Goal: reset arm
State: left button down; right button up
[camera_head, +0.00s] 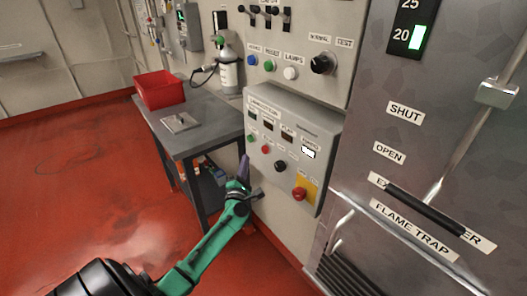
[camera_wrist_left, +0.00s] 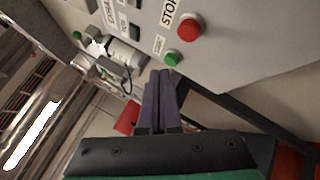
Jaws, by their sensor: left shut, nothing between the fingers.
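My left arm, green with a dark wrist, reaches in from the bottom of the head view. My left gripper (camera_head: 244,165) has purple fingers and is shut and empty. It is in front of the lower left edge of the grey control box (camera_head: 331,133). In the left wrist view its two fingers (camera_wrist_left: 160,82) lie together. Beyond the tips are a green button (camera_wrist_left: 172,58) and a red button (camera_wrist_left: 189,28). I cannot tell the exact gap to the box. My right gripper is in neither view.
A grey table (camera_head: 219,127) with a red bin (camera_head: 159,90) and a flat metal plate (camera_head: 180,122) stands to the left. A steel cabinet (camera_head: 362,150) with a black handle (camera_head: 424,209) is on the right. A red emergency knob (camera_head: 299,193) sticks out of the box. Red floor is open at left.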

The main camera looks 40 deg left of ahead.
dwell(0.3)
pick_arm(q)
jog(key=s+d+f+m+g+h, duration=0.2)
jog(key=s+d+f+m+h, duration=0.15)
jog(key=f+m, duration=0.45)
jog(key=s+d+f+m+g+h, duration=0.2)
jog(key=s+d+f+m, duration=0.15)
jog(key=f, duration=0.85)
jog(key=s+d+f+m+g+h, duration=0.25)
jog(key=s+f+m, duration=0.3)
jog(key=f, duration=0.45)
jog(key=s+d+f+m+g, duration=0.2)
jog(key=s+f+m, duration=0.3)
jog(key=s, duration=0.5)
jog(key=s+d+f+m+g+h, duration=0.1)
jog(key=s+d+f+m+g, duration=0.2)
jog(key=s, duration=0.8)
jog(key=s+d+f+m+g, duration=0.3)
jog(key=s+f+m+g, duration=0.2)
jog(key=s+f+m, duration=0.2)
jog(key=s+f, duration=0.2)
jog(key=s, duration=0.2)
jog(key=shift+f+m+g+h, duration=0.3)
jog(key=shift+f+g, duration=0.05)
jog(key=shift+f, duration=0.05)
jog(key=shift+s, duration=0.1)
